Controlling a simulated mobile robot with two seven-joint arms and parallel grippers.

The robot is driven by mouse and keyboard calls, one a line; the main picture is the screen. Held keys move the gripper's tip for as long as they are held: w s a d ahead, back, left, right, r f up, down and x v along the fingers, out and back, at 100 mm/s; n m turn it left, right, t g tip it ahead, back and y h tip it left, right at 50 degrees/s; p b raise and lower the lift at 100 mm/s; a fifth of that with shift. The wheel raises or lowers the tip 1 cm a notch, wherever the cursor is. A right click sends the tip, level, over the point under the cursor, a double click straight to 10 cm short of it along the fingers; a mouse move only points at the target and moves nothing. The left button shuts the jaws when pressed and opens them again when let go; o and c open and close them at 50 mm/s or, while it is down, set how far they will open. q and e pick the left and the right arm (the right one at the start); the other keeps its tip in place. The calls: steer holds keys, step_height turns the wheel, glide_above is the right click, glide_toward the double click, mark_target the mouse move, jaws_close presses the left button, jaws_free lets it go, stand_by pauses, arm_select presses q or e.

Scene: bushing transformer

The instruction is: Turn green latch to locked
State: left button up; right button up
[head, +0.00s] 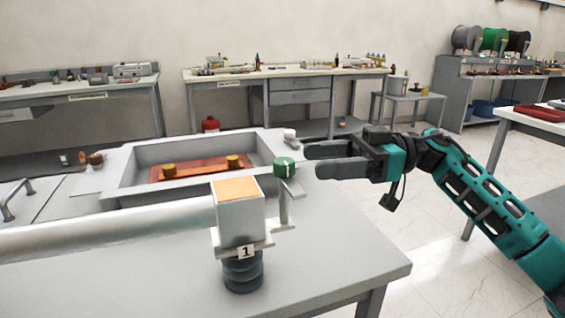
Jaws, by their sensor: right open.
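The green latch (285,167) is a round green knob with a white mark on its side. It sits on a small grey bracket beside the metal block with an orange top (238,189). My right gripper (316,160) comes in from the right, its two dark fingers apart and pointing left at the knob. The fingertips are just right of the knob, with nothing between them. I cannot tell whether they touch it. My left gripper is not in view.
The block joins a long pale tube (110,231) from the left and stands on a dark ribbed bushing (243,273) marked 1. Behind is an open grey tray (130,168) with a copper-coloured plate (201,168). The grey table (345,240) is bare at front right. Workbenches line the wall.

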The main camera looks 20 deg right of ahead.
mark_target(283, 160)
steer(key=a, duration=0.4)
steer(key=w+a, duration=0.1)
steer(key=a, duration=0.2)
